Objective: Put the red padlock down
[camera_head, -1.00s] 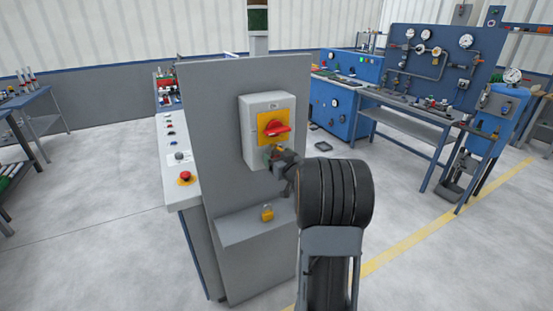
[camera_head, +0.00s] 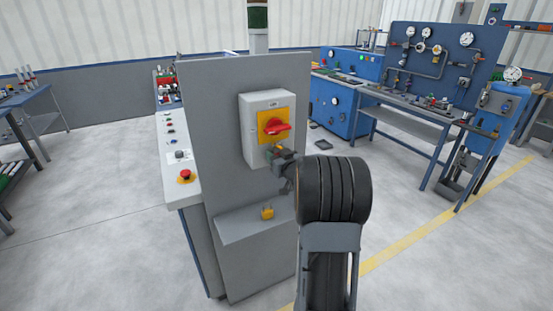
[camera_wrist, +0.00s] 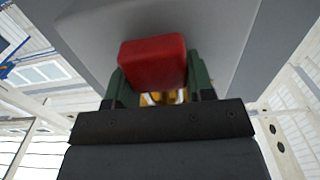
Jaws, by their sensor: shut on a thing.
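The red padlock (camera_wrist: 153,63) shows as a red block at the green-sided fingers of my gripper (camera_wrist: 157,92) in the wrist view. My gripper is shut on it. Some yellow shows between the fingers, below the red block. In the head view my gripper (camera_head: 277,154) is in front of the switch box, just under its red handle. I cannot make out the red padlock in the head view.
A grey switch box (camera_head: 253,152) with a red handle (camera_head: 277,126) is on the grey panel (camera_head: 215,150). A yellow padlock (camera_head: 267,213) sits on the grey ledge (camera_head: 238,229) below. A sloped console (camera_head: 177,170) is at the left.

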